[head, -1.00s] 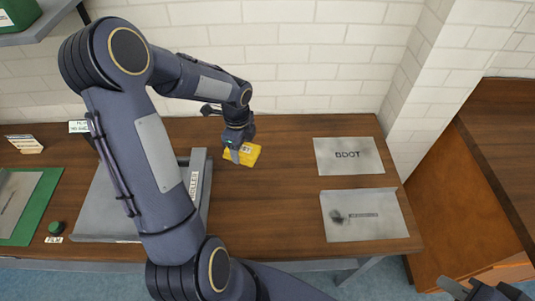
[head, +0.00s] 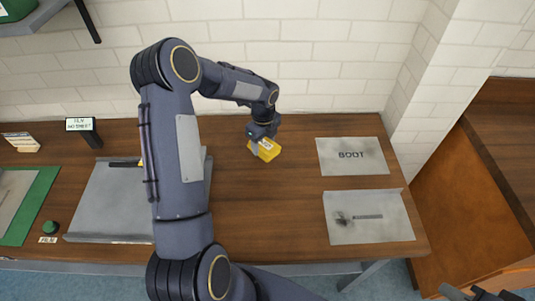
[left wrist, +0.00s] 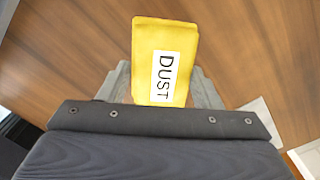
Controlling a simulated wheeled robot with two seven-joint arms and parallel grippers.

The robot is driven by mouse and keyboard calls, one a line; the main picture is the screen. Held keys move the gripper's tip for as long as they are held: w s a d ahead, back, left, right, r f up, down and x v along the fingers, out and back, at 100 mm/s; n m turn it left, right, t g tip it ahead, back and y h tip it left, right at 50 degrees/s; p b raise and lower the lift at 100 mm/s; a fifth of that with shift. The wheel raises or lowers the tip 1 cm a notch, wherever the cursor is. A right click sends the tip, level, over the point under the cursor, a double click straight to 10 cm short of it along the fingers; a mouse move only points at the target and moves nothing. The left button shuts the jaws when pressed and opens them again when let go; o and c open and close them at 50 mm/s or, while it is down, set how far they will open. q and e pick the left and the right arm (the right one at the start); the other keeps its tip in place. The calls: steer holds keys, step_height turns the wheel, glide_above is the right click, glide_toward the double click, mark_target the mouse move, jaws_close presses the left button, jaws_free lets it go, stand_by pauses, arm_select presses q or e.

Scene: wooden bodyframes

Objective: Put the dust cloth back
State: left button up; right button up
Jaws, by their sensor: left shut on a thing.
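The dust cloth (head: 268,150) is a yellow folded block with a white label. In the left wrist view the cloth (left wrist: 163,35) shows the word DUST and sits between the two fingers. My left gripper (head: 260,140) is shut on it, above the middle of the wooden table. I cannot tell whether the cloth touches the tabletop. A part of my right gripper (head: 480,294) shows at the bottom right edge, cut off by the frame; its jaw state is unclear.
A grey tray (head: 105,205) stands left, partly hidden by my left arm, with a bit of yellow (head: 140,162) showing. Right are a BOOT plate (head: 335,165) and a smudged grey plate (head: 365,232). A green mat (head: 38,205) lies far left. The table's middle is clear.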

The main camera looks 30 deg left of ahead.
mark_target(268, 149)
arm_select(q)
steer(key=shift+w+d+f+b, duration=0.2)
steer(key=shift+w+f, duration=0.1)
steer(key=shift+f, duration=0.15)
steer(key=shift+w+d+f+b, duration=0.1)
steer(key=shift+w+f+b, duration=0.05)
steer(key=shift+w+f, duration=0.2)
steer(key=shift+f+b, duration=0.95)
steer(key=shift+f, duration=0.6)
steer(key=shift+f, duration=0.2)
steer(key=o, duration=0.9)
steer(key=shift+o, duration=0.2)
steer(key=shift+r, duration=0.1)
